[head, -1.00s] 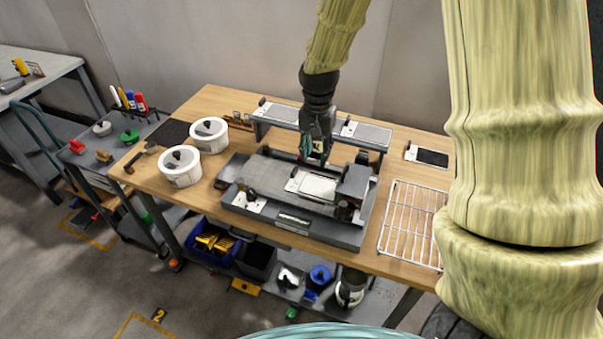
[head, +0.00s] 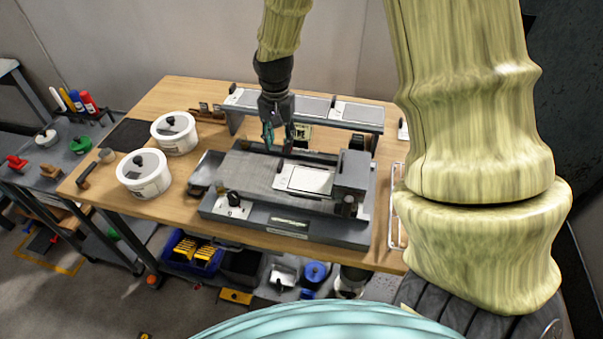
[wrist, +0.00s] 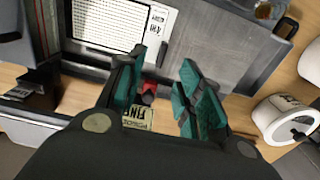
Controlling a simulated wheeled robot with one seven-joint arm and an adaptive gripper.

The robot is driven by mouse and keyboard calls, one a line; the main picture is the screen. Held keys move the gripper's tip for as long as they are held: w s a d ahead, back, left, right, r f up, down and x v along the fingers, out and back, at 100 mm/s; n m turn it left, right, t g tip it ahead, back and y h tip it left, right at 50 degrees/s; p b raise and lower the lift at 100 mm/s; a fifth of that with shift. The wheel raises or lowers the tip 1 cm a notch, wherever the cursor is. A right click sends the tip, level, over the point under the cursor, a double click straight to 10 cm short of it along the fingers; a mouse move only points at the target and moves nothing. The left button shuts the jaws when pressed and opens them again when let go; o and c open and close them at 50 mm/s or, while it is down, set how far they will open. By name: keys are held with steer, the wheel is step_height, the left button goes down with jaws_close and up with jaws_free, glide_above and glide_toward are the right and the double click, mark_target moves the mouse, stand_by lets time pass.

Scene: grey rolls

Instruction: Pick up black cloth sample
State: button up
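My gripper (head: 279,138) is above the back of the grey bench machine (head: 290,228), in front of the raised grey rail. In the wrist view its teal fingers (wrist: 165,88) stand apart with nothing held between them. A small red part (wrist: 149,88) and a tan label marked FINE (wrist: 138,116) show beyond the gap. A white card with a dark patch (head: 402,130) at the right edge is mostly hidden by my arm. I cannot tell which is the cloth sample.
Two white lidded tubs (head: 143,174) (head: 174,132) stand on the wooden table (head: 185,207). A white framed plate (head: 305,179) lies on the machine. The raised rail (head: 300,106) runs along the back. A wire rack (head: 396,225) at the right is mostly hidden by my arm.

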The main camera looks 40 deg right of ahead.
glide_above(279, 167)
steer(key=f, duration=0.4)
steer(key=shift+w+d+f+p, duration=0.1)
steer(key=shift+d+f+p, duration=0.1)
steer(key=shift+d+p, duration=0.15)
steer(key=shift+a+f+p, duration=0.15)
steer(key=shift+f+p, duration=0.25)
steer(key=shift+f, duration=0.35)
steer(key=shift+a+f+p, duration=0.15)
steer(key=shift+f+p, duration=0.45)
steer(key=shift+f, duration=1.45)
jaws_close()
